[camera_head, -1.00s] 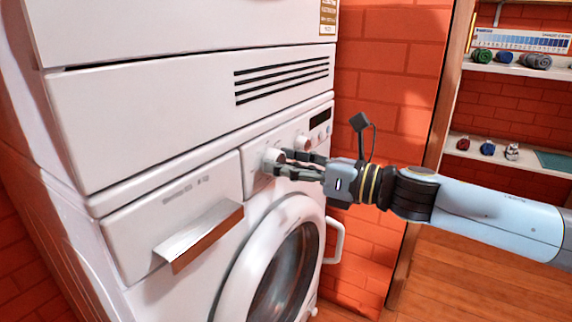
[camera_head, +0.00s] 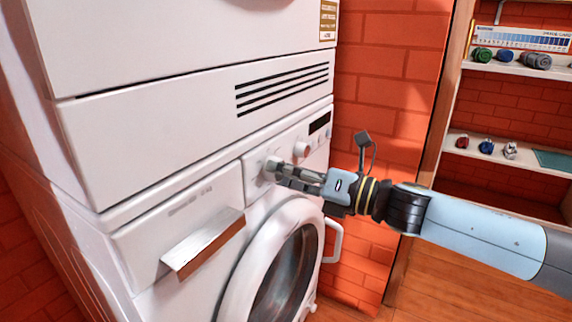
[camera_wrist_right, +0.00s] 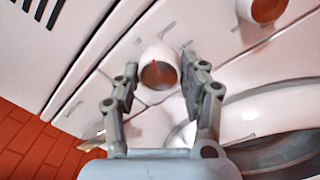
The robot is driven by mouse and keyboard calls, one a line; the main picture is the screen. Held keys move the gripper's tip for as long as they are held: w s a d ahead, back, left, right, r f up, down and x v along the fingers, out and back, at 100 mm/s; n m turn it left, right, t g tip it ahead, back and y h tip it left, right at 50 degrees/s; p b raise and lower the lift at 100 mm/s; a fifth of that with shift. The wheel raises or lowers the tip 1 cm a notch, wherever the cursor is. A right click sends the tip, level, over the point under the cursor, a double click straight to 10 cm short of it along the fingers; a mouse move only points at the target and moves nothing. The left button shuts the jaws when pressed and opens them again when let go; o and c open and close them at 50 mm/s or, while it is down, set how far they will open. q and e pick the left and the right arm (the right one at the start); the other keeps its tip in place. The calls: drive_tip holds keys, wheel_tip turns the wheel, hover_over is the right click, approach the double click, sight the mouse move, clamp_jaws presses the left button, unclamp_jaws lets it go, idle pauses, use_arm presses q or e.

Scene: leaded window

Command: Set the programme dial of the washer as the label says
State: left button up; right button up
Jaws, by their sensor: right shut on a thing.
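The washer (camera_head: 190,240) is white, with a control strip above its round door. The programme dial (camera_head: 270,163) is a white round knob at the strip's left part. In the right wrist view the dial (camera_wrist_right: 158,68) shows a brownish face with a red pointer mark. My right gripper (camera_head: 281,173) is at the dial, its two fingers on either side of it, shut on it. A gold-brown label (camera_head: 328,20) is on the upper machine at the top; its text is too small to read. My left gripper is not in view.
A second knob (camera_head: 302,149) and a dark display (camera_head: 320,123) are right of the dial. The drawer handle (camera_head: 203,243) juts out at lower left. The door ring (camera_head: 250,262) lies just below the gripper. Shelves (camera_head: 515,68) with small items stand at right.

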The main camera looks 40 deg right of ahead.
use_arm(q)
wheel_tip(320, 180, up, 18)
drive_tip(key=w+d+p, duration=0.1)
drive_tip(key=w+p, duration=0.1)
drive_tip(key=p, duration=1.6)
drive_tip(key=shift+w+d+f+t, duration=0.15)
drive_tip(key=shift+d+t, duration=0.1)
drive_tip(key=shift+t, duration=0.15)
use_arm(e)
drive_tip(key=m+h, duration=0.1)
drive_tip(key=m, duration=1.4)
drive_tip(key=m+h, duration=0.1)
drive_tip(key=m, duration=1.5)
drive_tip(key=shift+s+a+m, duration=0.15)
drive_tip(key=shift+m, duration=0.15)
drive_tip(key=shift+f, duration=0.1)
drive_tip(key=o, duration=1.2)
